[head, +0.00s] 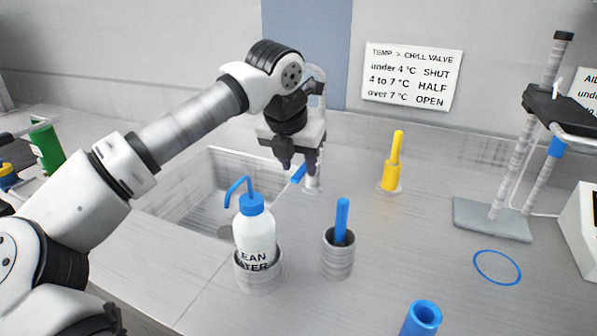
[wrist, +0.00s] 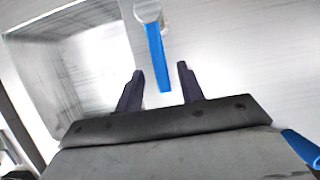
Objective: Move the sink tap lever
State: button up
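The sink tap lever (wrist: 155,58) is a blue bar running from a pale round hub, seen in the wrist view. It also shows in the head view (head: 299,173), just below my gripper. The tap post (head: 313,180) stands at the sink's right edge, its upper part partly behind my arm. My gripper (wrist: 160,72) is open, its two dark fingers apart with the lever's free end between them in the picture. I cannot tell whether they touch it. In the head view my gripper (head: 297,164) points down over the tap.
The sink basin (head: 170,200) lies left of the tap. A wash bottle (head: 254,225) and a cup with a blue handle (head: 341,225) stand in front. A yellow valve handle (head: 393,165) stands right. A stand (head: 492,220) is farther right.

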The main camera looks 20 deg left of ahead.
jog(key=shift+w+f, duration=0.15)
jog(key=shift+f, duration=0.15)
grip_shut()
